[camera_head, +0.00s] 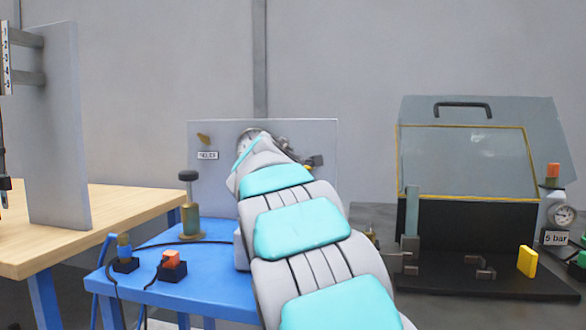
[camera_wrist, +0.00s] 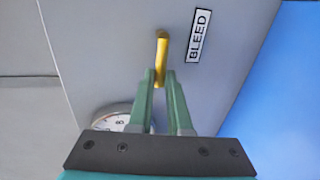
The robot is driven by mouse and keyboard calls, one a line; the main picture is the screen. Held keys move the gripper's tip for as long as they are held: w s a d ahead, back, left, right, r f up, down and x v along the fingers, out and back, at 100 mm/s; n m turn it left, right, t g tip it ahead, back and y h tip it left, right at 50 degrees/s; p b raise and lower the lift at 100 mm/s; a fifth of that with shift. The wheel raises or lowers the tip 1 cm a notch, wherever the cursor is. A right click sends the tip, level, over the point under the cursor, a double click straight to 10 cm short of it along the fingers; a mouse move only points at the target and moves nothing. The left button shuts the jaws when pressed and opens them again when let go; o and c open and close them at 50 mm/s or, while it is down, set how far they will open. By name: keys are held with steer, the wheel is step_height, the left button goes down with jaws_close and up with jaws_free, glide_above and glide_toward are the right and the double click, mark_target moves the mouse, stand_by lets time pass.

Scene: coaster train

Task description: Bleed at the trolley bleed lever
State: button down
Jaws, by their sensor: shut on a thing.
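The bleed lever (camera_wrist: 162,48) is a short yellow bar on the grey panel (camera_wrist: 100,40), beside a label reading BLEED (camera_wrist: 200,36) in the wrist view. My gripper (camera_wrist: 160,76) has two green fingers closed on either side of the lever's near part, and its far end sticks out past the fingertips. In the head view the panel (camera_head: 220,180) stands at the back of the blue trolley (camera_head: 205,285). My arm covers much of it there, and the fingers' hold on the lever is too small to make out.
A round gauge (camera_wrist: 112,117) on the panel is partly behind my gripper. A wooden table (camera_head: 100,215) is at left, a clear-lidded black box (camera_head: 480,240) at right.

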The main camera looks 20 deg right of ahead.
steer(key=c, duration=0.9)
jaws_free()
steer(key=shift+o, duration=0.2)
steer(key=b+v, duration=0.1)
steer(key=v, duration=0.6)
steer(key=shift+s+a, duration=0.3)
